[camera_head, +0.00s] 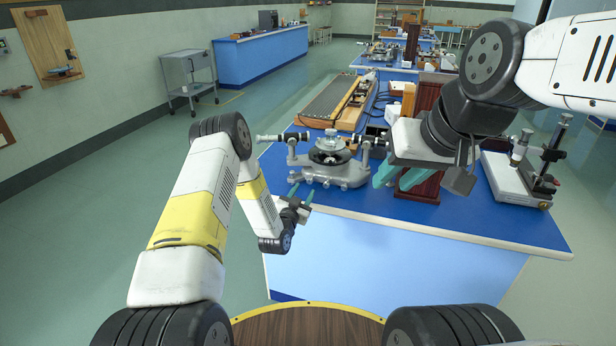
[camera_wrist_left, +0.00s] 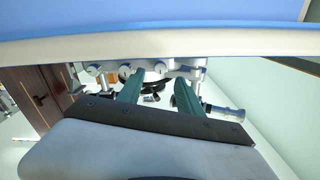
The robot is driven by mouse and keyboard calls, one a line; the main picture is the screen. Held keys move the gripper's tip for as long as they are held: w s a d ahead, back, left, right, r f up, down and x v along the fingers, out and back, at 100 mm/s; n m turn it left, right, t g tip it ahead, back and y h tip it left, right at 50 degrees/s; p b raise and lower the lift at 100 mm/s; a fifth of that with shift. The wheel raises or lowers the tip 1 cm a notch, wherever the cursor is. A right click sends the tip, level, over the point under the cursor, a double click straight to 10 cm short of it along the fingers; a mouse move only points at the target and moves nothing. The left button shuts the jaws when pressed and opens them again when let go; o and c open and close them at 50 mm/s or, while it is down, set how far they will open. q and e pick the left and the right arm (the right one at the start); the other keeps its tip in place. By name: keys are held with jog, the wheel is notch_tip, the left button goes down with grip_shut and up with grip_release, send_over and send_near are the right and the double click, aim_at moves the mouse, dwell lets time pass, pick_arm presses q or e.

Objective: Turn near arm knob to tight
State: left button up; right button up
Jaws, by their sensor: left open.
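A grey spectrometer (camera_head: 330,165) with a round black-rimmed table in its middle stands near the front left corner of the blue bench. Its tube (camera_head: 285,137) points left. In the left wrist view its base (camera_wrist_left: 150,68) shows with several small round knobs (camera_wrist_left: 125,72) in a row; I cannot tell which is the near arm knob. My left gripper (camera_head: 301,194) is open and empty, just off the bench's front edge below the spectrometer. In the left wrist view its teal fingers (camera_wrist_left: 159,78) are apart, with nothing gripped. My right gripper (camera_head: 392,185) hangs right of the spectrometer, fingers apart and empty.
The bench (camera_head: 480,222) also bears a dark wooden block (camera_head: 425,185), a long wood-framed track (camera_head: 340,100) and a white-based instrument (camera_head: 515,180) at right. The bench edge (camera_wrist_left: 230,40) crosses the left wrist view. The floor at left is clear up to a grey cart (camera_head: 188,75).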

aim_at(309, 182)
pick_arm(q)
jog(key=x, duration=0.6)
jog(key=shift+w, duration=0.1)
jog(key=shift+c, duration=0.4)
grip_shut()
